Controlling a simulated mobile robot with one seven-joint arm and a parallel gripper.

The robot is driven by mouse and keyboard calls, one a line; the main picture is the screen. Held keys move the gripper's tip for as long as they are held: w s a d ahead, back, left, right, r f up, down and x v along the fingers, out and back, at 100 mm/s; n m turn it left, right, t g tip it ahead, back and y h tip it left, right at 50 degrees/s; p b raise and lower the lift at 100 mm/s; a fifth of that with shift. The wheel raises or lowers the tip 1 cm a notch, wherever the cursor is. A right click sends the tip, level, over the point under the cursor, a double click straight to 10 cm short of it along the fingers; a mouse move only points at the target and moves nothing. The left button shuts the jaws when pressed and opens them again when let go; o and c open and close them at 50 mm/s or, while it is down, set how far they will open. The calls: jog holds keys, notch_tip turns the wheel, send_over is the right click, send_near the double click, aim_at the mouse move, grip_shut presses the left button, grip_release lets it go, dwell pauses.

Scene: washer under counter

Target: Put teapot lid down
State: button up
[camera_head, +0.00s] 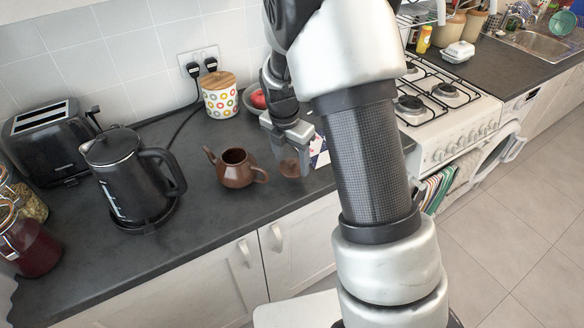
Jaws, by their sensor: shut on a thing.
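The brown teapot (236,172) stands upright on the dark counter (200,222), its top open and its spout towards the left. My gripper (291,150) is to the right of the teapot, pointing down. It is shut on the brown teapot lid (290,168), held low, apart from the teapot. I cannot tell whether the lid touches the counter. My arm hides part of the area to the right of the gripper.
A black kettle (128,180) and a toaster (62,140) stand to the left. A dotted canister (220,98) and a bowl with a red fruit (258,99) are behind. A patterned item (319,153) lies right of the lid. Counter in front of the teapot is clear.

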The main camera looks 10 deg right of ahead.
aim_at(291, 162)
jog(key=shift+f, duration=1.6)
jog(key=o, duration=1)
jog(key=s+r+m, duration=0.2)
jog(key=r, duration=0.7)
jog(key=s+r+m, duration=0.3)
jog(key=r, duration=0.6)
jog(key=s+r+m+t, duration=0.1)
jog(key=s+r+m, duration=0.2)
jog(key=s+m, duration=0.3)
jog(key=s+r+m+t+y, duration=0.1)
jog(key=s+r+m+t, duration=0.1)
jog(key=s+m, duration=0.5)
jog(key=s+r+m+t, duration=0.1)
jog(key=s+r+m, duration=0.2)
jog(key=s+m, duration=0.4)
jog(key=shift+d+r+m, duration=0.1)
jog(key=shift+r+m, duration=0.3)
jog(key=shift+m, duration=0.1)
